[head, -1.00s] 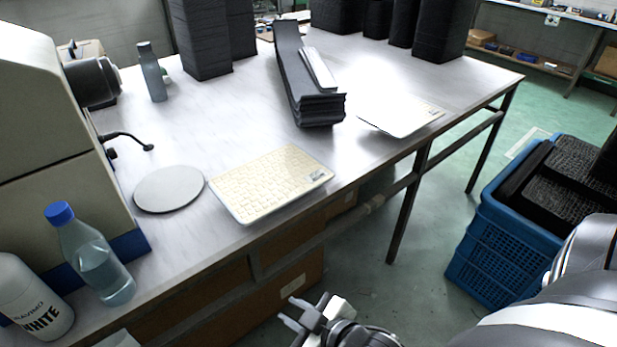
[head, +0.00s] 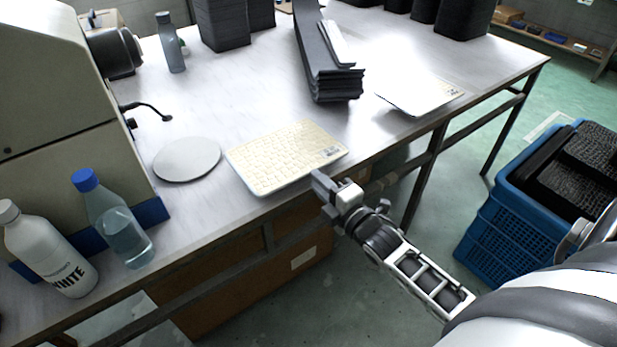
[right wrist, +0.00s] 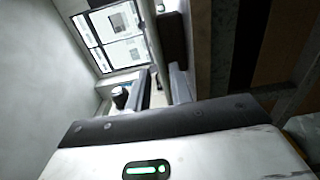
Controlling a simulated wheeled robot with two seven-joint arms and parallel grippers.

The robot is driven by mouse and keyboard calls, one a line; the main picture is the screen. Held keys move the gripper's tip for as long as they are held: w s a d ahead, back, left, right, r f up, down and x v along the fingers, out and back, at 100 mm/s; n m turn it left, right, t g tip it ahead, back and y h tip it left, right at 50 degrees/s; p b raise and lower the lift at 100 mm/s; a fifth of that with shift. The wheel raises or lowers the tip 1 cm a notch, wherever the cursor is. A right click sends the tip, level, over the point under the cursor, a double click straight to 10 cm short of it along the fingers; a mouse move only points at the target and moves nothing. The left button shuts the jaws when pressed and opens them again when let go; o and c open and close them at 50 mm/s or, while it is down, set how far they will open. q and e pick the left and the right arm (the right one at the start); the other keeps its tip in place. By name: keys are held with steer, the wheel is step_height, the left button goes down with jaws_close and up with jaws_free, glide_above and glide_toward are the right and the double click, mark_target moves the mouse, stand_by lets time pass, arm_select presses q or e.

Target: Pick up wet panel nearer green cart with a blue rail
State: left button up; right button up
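A cream panel (head: 272,165) with a grid pattern and a small label lies flat near the table's front edge in the head view. I make out no green cart with a blue rail. My left gripper is out of view.
A grey disc (head: 187,159), a blue-capped bottle (head: 118,225) and a white bottle (head: 50,255) are left on the table (head: 240,95). Dark stacked trays (head: 330,80) stand behind the panels. A blue crate (head: 505,225) with black items stands right on the floor.

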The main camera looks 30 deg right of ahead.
steer(key=shift+w+a+b, duration=0.2)
steer(key=shift+w+b, duration=0.15)
steer(key=shift+w, duration=1.55)
steer(key=c, duration=0.4)
jaws_close()
step_height(320, 180, up, 3)
steer(key=p, duration=0.2)
steer(key=shift+p, duration=0.4)
steer(key=shift+f, duration=0.2)
